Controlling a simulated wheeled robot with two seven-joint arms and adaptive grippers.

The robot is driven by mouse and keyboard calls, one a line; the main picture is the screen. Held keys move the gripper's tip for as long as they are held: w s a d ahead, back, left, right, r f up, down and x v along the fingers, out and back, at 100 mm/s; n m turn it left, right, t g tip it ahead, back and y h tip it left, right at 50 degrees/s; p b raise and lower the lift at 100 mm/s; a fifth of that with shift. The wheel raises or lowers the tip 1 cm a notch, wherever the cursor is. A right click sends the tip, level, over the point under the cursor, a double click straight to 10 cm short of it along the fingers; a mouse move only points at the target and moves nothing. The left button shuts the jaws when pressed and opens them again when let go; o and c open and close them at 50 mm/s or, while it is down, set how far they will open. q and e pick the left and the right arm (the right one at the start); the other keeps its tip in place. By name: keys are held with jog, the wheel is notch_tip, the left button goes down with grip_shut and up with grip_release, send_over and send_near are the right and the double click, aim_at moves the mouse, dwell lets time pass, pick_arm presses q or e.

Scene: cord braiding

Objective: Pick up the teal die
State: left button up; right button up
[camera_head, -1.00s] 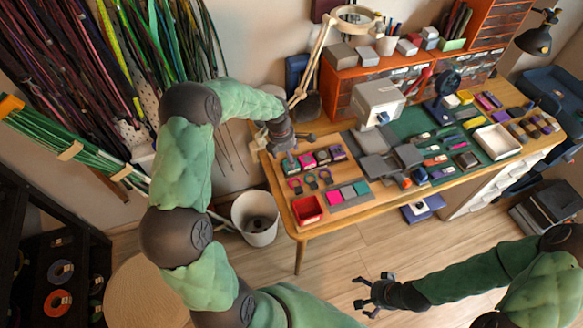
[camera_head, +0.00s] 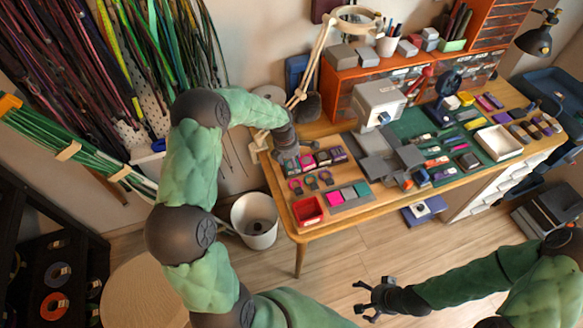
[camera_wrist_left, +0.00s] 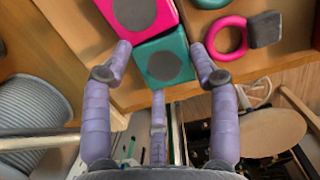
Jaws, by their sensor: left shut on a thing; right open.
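The teal die (camera_wrist_left: 165,62) shows in the left wrist view as a teal block with a round grey spot on its face. My left gripper (camera_wrist_left: 160,52) has a finger on either side of it and is shut on it. In the head view my left gripper (camera_head: 294,158) is at the left end of the row of dice on the wooden table, and its hand largely covers the teal die. A pink die (camera_wrist_left: 138,14) sits right beside the teal die. My right gripper (camera_head: 371,298) is open and empty, over the floor in front of the table.
Rings with grey tabs lie in front of the dice; a pink ring (camera_wrist_left: 228,38) is close to my left gripper. A red tray (camera_head: 308,211) and a strip of coloured squares (camera_head: 346,195) lie nearer the front edge. A grey machine (camera_head: 378,104) stands behind.

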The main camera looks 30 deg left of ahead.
pick_arm(q)
jog(key=shift+s+d+f, duration=0.25)
jog(key=shift+s+f, duration=0.5)
jog(key=shift+f, duration=0.05)
grip_shut()
jog(key=shift+w+r, duration=0.1)
jog(key=shift+r, duration=0.4)
notch_tip(320, 180, up, 3)
jog(key=shift+a+f+p, duration=0.1)
jog(key=shift+f+p, duration=0.1)
jog(key=shift+p, duration=0.3)
jog(key=s+d+r+p, duration=0.3)
jog(key=s+d+r, duration=0.4)
jog(key=d+r, duration=0.3)
jog(key=shift+d, duration=0.7)
jog(key=shift+s, duration=0.1)
jog(key=o, duration=1.6)
grip_release()
